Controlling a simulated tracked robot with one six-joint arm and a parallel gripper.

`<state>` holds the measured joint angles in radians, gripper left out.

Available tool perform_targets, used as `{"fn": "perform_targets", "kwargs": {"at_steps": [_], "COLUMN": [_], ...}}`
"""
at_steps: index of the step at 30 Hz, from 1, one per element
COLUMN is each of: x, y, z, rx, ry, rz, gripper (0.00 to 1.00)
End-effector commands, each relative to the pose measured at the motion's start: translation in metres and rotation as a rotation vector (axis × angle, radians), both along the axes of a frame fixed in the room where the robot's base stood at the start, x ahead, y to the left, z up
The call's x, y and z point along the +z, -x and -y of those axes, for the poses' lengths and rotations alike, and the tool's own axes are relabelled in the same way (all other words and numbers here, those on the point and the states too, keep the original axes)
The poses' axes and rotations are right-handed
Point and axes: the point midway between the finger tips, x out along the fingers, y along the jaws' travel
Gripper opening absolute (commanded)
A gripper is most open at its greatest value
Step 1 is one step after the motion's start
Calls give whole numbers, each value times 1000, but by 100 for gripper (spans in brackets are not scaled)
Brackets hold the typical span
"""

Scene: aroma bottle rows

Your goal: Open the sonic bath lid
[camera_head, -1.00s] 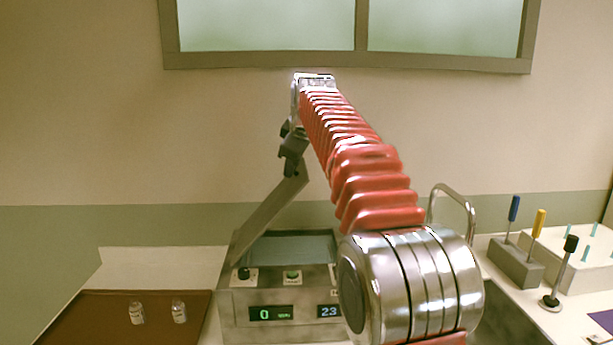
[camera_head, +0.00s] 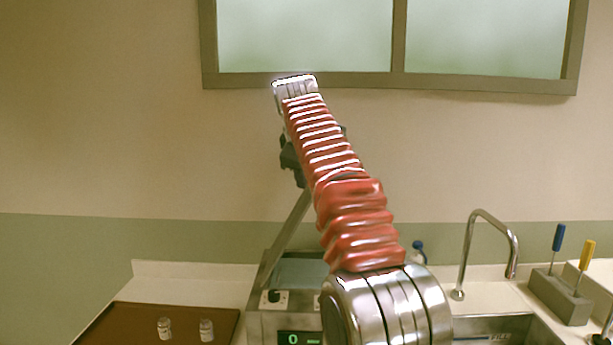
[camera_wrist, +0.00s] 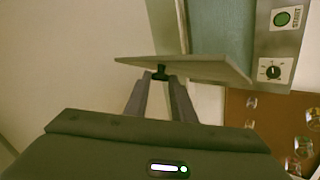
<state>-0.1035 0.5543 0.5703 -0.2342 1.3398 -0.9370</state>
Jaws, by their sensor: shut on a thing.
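The sonic bath (camera_head: 257,321) stands on the counter with its green readout and dial at the front. Its lid (camera_head: 287,236) is raised at a steep slant, and the grey-blue basin (camera_head: 302,270) under it is uncovered. In the wrist view the lid (camera_wrist: 205,69) shows nearly edge-on, with a black knob (camera_wrist: 161,70) on its near face. My gripper (camera_wrist: 160,78) is shut on this knob. In the head view my gripper (camera_head: 291,160) is partly hidden behind my red arm, at the lid's upper end. The wrist view also shows the bath's panel (camera_wrist: 277,45) and basin (camera_wrist: 222,35).
A brown tray (camera_head: 115,325) with small glass bottles (camera_head: 206,330) lies left of the bath. To the right are a sink tap (camera_head: 468,250), a blue-capped bottle (camera_head: 418,252) and a tool block (camera_head: 560,295). The wall and window are behind.

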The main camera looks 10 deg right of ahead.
Motion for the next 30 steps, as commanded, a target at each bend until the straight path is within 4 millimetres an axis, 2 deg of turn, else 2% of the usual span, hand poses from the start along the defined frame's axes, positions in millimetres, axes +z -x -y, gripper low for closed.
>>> {"fn": "perform_targets", "kwargs": {"at_steps": [5,6,12,23,30], "x": [-5,-5,-3,2,22], "y": [-1,-1,0,2,19], "z": [-3,-3,-3,-4,-8], "rx": [6,6,5,5,5], "ry": [-1,-1,-1,-1,-1], "rz": [-9,-9,-6,-2,0], "gripper": [0,26,40,40,40]}}
